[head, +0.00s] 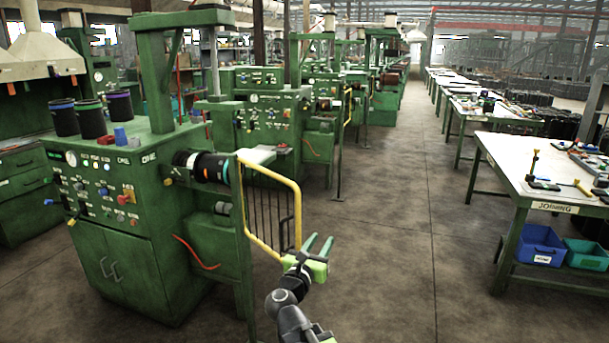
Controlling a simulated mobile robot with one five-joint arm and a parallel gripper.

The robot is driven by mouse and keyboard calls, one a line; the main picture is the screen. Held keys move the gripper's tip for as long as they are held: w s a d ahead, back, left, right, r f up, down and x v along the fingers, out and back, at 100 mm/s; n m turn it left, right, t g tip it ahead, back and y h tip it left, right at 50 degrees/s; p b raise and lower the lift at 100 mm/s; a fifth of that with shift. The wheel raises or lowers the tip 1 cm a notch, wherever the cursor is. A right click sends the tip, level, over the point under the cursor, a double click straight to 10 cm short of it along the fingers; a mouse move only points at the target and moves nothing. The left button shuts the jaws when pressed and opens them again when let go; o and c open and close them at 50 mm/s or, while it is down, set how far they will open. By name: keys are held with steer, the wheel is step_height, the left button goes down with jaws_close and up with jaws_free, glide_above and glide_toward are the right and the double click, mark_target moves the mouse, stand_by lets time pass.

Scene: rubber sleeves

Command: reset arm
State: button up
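My gripper (319,246) is at the lower middle of the head view, at the end of my grey and green arm. Its two green fingers are apart, with nothing between them. It is in front of and just right of the yellow-framed guard gate (270,208) of the nearest green machine (130,215); I cannot tell whether they touch. A black sleeve with coloured bands (208,168) sits sideways on the machine's spindle, left of the gate.
Several black sleeves (92,119) stand upright on the machine top. A white table (510,172) labelled JOINING is at right, with a blue bin (540,245) and a teal bin (587,254) beneath. The aisle floor (405,215) between is clear.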

steer(key=w+d+r+n+t+y+p, duration=0.3)
steer(key=w+d+r+n+y, duration=0.15)
steer(key=d+r+n, duration=0.35)
steer(key=s+f+n+g+y+p, duration=0.1)
steer(key=s+f+n+g+y, duration=0.1)
steer(key=f+n+g, duration=0.35)
steer(key=s+f+n+g+y+p, duration=0.1)
steer(key=s+f+n+g+y, duration=0.1)
steer(key=f+n, duration=0.65)
steer(key=s+f+n+g+y+p, duration=0.15)
steer(key=f+n+g, duration=0.3)
steer(key=n, duration=0.45)
steer(key=s+d+f+n+g+h, duration=0.1)
steer(key=s+d+f+n+g, duration=0.2)
steer(key=s, duration=0.5)
steer(key=s+d+f+n+g+h, duration=0.1)
steer(key=s+d+f+n+g, duration=0.2)
steer(key=s, duration=0.5)
steer(key=f+n+g, duration=0.1)
steer(key=n+g, duration=0.1)
steer(key=n, duration=0.1)
steer(key=shift+s+f+h+b, duration=0.25)
steer(key=shift+f+h+b, duration=0.1)
steer(key=shift+f+h, duration=0.05)
steer(key=shift+a, duration=0.1)
